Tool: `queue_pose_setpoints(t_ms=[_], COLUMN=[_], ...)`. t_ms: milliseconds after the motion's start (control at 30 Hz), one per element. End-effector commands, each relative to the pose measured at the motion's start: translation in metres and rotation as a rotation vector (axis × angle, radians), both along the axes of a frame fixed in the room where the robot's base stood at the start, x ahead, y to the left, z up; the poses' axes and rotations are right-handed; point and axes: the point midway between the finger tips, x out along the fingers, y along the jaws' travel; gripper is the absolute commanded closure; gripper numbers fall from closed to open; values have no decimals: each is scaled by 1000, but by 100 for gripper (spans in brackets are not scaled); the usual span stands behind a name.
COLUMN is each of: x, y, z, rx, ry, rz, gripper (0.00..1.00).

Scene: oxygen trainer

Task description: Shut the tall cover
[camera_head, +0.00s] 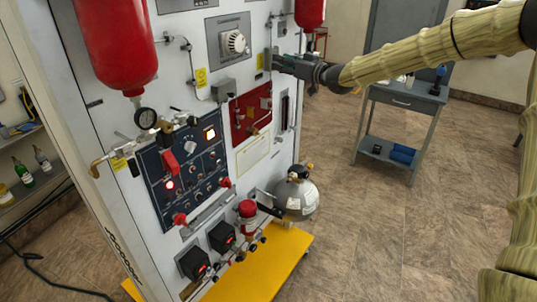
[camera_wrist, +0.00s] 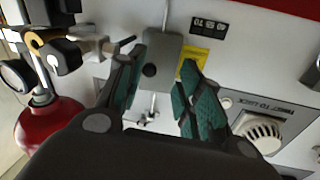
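A tall, narrow, dark-framed fitting (camera_head: 285,112) is upright near the right edge of the white panel, right of the red plate; it may be the tall cover, and I cannot tell how far open it is. My gripper (camera_head: 284,62) is above it, at the panel's upper right edge. In the wrist view my gripper (camera_wrist: 162,63) is open, its two green-padded fingers apart. A grey box (camera_wrist: 160,50) shows between and beyond the fingertips, and I see no object held. Contact with the panel cannot be told.
A white knob (camera_head: 234,42) and a red plate (camera_head: 251,112) are left of my gripper. A red bottle (camera_head: 310,12) hangs above it. A grey cylinder (camera_head: 296,197) stands low by the yellow base (camera_head: 265,262). A grey side table (camera_head: 405,97) is at right, with open floor before it.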

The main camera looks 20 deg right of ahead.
Motion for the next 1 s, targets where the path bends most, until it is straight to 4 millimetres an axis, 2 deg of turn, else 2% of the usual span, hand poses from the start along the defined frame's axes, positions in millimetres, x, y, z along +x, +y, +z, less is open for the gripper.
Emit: queue_pose_setpoints(t_ms=[1000], x=[-13], y=[16], z=[-1], rx=[-3], ry=[1], rz=[-277], gripper=[64])
